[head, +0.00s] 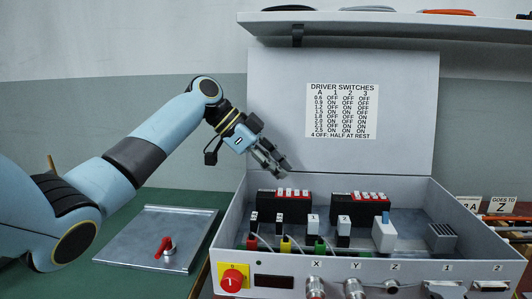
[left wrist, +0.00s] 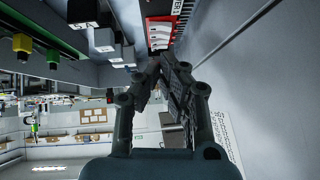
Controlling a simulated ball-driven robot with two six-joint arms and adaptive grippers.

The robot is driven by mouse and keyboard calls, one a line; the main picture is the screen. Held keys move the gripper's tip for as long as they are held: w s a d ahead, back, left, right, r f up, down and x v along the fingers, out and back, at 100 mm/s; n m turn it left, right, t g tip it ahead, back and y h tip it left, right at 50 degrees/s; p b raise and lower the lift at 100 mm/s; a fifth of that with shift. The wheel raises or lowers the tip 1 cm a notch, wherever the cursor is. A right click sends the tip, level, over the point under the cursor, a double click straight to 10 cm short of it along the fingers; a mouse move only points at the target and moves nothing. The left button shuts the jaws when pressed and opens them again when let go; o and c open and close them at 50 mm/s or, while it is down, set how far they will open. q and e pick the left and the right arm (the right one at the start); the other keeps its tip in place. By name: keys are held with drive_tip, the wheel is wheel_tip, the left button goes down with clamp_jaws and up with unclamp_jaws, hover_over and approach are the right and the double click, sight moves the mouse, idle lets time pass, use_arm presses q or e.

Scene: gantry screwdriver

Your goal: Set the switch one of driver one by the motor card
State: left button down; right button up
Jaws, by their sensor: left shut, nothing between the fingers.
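My left gripper (head: 277,168) is shut and empty, just above and behind the left black driver (head: 268,206) in the open grey box. A red switch block with several white levers (head: 290,192) tops that driver. In the left wrist view the red block (left wrist: 158,35) lies just beyond my fingertips (left wrist: 155,68); contact is unclear. A second driver (head: 345,210) with a similar block stands to its right. The switch table card (head: 341,111) is on the raised lid. My right gripper is out of view.
White and black relays or plugs (head: 384,235) and wires fill the box's front. A red stop button (head: 232,281) and connectors (head: 352,288) are on its front panel. A metal tray (head: 150,225) with a red-handled part lies left. A shelf (head: 400,24) hangs above.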

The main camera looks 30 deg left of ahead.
sight(277, 193)
use_arm(q)
drive_tip(key=shift+w+a+f, duration=0.1)
drive_tip(key=shift+f, duration=1.05)
drive_tip(key=shift+w+f, duration=0.1)
drive_tip(key=shift+f, duration=0.05)
drive_tip(key=shift+w+a, duration=0.15)
drive_tip(key=shift+w, duration=0.05)
drive_tip(key=shift+w+a+f, duration=0.15)
drive_tip(key=shift+w+f, duration=0.05)
drive_tip(key=shift+f, duration=0.1)
drive_tip(key=shift+s, duration=0.1)
